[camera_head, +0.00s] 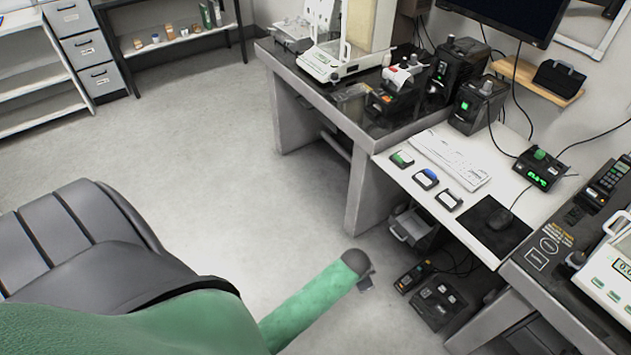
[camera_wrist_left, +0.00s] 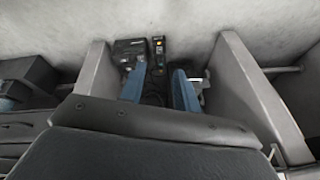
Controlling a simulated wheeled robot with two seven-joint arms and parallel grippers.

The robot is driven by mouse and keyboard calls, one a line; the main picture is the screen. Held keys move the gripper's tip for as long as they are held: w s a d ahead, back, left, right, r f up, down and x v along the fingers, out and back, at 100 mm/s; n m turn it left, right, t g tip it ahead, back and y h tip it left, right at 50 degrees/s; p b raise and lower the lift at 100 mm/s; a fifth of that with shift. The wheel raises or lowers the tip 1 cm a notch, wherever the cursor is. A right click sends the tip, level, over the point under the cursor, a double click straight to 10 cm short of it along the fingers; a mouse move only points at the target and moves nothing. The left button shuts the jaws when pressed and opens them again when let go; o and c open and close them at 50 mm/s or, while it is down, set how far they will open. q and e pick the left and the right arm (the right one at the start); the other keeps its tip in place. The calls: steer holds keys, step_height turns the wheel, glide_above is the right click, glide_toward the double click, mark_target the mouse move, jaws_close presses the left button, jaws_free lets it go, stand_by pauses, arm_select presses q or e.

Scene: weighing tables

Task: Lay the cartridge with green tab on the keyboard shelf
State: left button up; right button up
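The cartridge with green tab (camera_head: 401,159) lies on the white keyboard shelf (camera_head: 536,203), near its front left corner. A cartridge with blue tab (camera_head: 425,179) and one with a pale tab (camera_head: 448,200) lie in a row beside it. All three are in front of the white keyboard (camera_head: 450,159). My left gripper (camera_head: 366,282) is low in front of the shelf, away from the cartridges and small in the head view. In the left wrist view its blue fingers (camera_wrist_left: 160,92) are apart, with nothing seen between them. My right gripper is not in view.
Black boxes (camera_head: 438,302) lie on the floor beneath the shelf, between table supports. A black mouse mat (camera_head: 490,226) covers the shelf's right part. A dark weighing table with a balance (camera_head: 335,60) stands left of the shelf. A dark seat-like shape (camera_head: 90,235) fills the lower left.

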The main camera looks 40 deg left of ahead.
arm_select(q)
steer(key=s+f+n, duration=0.1)
steer(key=s+f, duration=0.4)
steer(key=s, duration=0.4)
steer(key=s+f+n+g, duration=0.1)
steer(key=s+f+n, duration=0.1)
steer(key=s+f, duration=0.4)
steer(key=s+f+n+g, duration=0.1)
steer(key=s+f+n, duration=0.1)
steer(key=s+f, duration=0.4)
steer(key=s, duration=0.5)
steer(key=shift+s+f, duration=0.2)
steer(key=shift+s, duration=0.15)
